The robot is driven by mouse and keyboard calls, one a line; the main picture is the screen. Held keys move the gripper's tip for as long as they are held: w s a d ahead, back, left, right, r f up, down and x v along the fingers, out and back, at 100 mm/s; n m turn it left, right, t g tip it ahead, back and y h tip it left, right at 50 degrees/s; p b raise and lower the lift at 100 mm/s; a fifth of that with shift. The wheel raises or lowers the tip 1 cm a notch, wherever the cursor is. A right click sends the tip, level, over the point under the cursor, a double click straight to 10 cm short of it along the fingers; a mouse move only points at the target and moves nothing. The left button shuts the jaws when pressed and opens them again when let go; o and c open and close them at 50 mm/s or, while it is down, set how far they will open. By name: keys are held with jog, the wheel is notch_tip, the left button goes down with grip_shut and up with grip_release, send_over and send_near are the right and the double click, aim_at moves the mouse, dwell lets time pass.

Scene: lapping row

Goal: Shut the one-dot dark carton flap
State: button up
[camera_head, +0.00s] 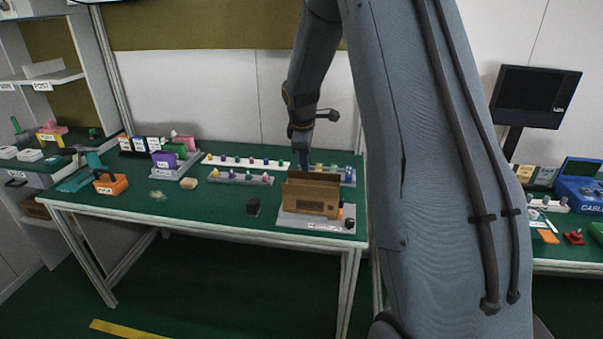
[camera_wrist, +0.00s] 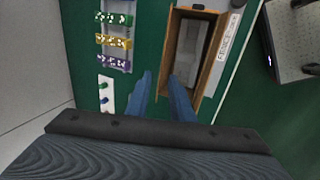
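The brown carton (camera_head: 308,200) stands on a pale grey base near the front right of the green table. In the wrist view the carton (camera_wrist: 170,48) is open on top, and I see its inside. A brown panel rises along its top in the head view; I cannot tell for certain which panel is the flap, and no dot is readable. My gripper (camera_head: 303,163) points down just behind the carton in the head view. The right finger overlaps the carton's near end in that view.
Behind are a rack of small coloured pegs (camera_head: 238,178) and a long white strip (camera_head: 247,162). An orange box (camera_head: 110,184) sits at the left. The table's front middle is mostly clear.

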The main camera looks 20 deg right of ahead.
aim_at(307, 179)
jog(key=p+x, duration=0.1)
jog(key=x, duration=0.4)
jog(key=shift+f, duration=0.35)
grip_shut()
jog(key=shift+d, duration=0.2)
jog(key=shift+a, duration=0.2)
